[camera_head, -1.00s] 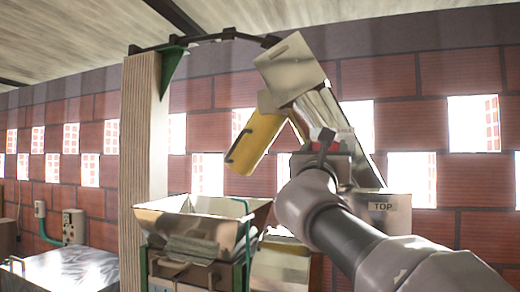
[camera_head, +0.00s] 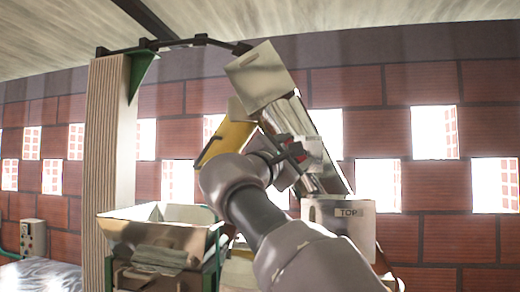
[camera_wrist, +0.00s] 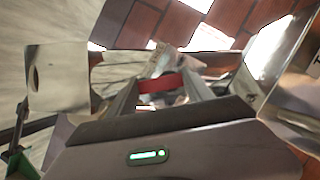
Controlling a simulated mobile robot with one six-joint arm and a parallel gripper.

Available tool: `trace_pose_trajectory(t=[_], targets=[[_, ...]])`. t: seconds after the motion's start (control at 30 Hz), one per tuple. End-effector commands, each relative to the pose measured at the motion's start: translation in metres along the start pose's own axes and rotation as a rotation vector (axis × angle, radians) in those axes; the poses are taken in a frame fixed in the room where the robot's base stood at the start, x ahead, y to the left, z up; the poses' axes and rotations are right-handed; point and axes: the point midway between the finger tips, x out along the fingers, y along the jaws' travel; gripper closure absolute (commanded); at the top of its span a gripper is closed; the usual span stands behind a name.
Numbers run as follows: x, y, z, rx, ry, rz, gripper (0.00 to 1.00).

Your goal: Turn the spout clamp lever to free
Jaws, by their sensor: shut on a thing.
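The spout clamp lever shows as a red bar (camera_wrist: 160,84) between my fingers in the wrist view. My gripper (camera_wrist: 162,90) is shut on it. In the head view my gripper (camera_head: 298,152) is up beside the elevator head, with a small red part (camera_head: 283,139) next to it. The yellow spout (camera_head: 232,136) hangs tilted down to the left below the pale metal elevator head (camera_head: 258,77). My arm hides the spout's lower end. The clamp itself is mostly hidden by my gripper, and the lever's exact angle cannot be told.
The slanted metal elevator trunk (camera_head: 322,145) runs down right of my gripper. A metal box marked TOP (camera_head: 348,218) stands at its lower right. A metal hopper (camera_head: 150,232) is below left, beside a wooden post (camera_head: 108,165). A brick wall (camera_head: 385,90) stands behind.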

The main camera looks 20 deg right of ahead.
Motion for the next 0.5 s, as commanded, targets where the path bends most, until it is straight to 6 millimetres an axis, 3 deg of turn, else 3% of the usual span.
trace_pose_trajectory(t=[0.5], targets=[[0.0033,0.0043,0.0073,0.423,0.001,-0.173,0.81]])
